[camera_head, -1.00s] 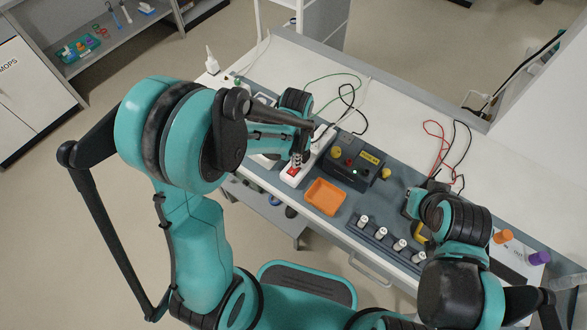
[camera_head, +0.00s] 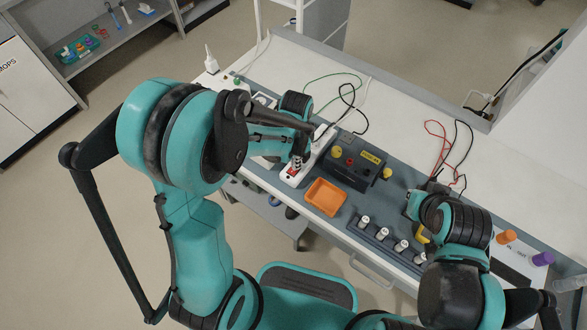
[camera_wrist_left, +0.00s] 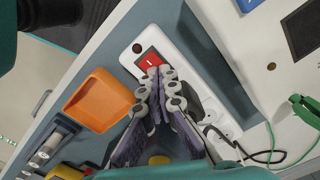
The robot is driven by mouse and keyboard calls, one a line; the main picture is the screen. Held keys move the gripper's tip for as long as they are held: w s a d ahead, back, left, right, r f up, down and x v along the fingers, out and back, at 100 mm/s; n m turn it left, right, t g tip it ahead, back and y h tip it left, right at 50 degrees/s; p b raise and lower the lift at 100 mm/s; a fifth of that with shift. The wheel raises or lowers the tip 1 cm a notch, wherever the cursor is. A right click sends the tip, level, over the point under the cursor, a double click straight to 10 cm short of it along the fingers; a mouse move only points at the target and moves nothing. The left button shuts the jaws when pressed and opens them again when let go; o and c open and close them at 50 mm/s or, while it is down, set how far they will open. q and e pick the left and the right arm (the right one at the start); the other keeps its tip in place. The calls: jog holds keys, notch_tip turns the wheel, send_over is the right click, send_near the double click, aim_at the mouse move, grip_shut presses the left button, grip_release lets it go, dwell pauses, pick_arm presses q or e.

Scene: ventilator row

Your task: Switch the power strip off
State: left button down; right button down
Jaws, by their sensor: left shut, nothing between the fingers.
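The white power strip (camera_head: 317,150) lies on the bench; in the left wrist view (camera_wrist_left: 222,122) it runs from upper left to lower right. Its red rocker switch (camera_wrist_left: 150,59) is at the near end, and also shows partly in the head view (camera_head: 292,172). My left gripper (camera_head: 297,162) points down at this end, shut and empty. In the left wrist view its fingertips (camera_wrist_left: 160,73) are together at the switch's edge; I cannot tell whether they press it. My right gripper (camera_head: 415,204) is over the bench's right part, its fingers mostly hidden.
An orange tray (camera_head: 325,196) sits close beside the strip. A dark box with terminals (camera_head: 355,160) stands to its right. A rack with white-capped vials (camera_head: 382,235) is near the front edge. Loose cables (camera_head: 350,95) lie behind. The bench's back middle is clear.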

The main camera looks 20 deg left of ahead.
pick_arm(q)
jog(key=shift+r+p, duration=2.75)
jog(key=shift+r, duration=0.8)
jog(key=s+a+r+n+t, duration=0.2)
jog(key=s+r+n+t, duration=0.1)
jog(key=s+r+n, duration=0.2)
jog(key=s+a+r+n+t, duration=0.2)
jog(key=s+r+n+t, duration=0.2)
jog(key=r, duration=0.4)
jog(key=shift+s+a+r+n, duration=0.35)
jog(key=shift+s+n, duration=0.15)
jog(key=shift+s, duration=0.15)
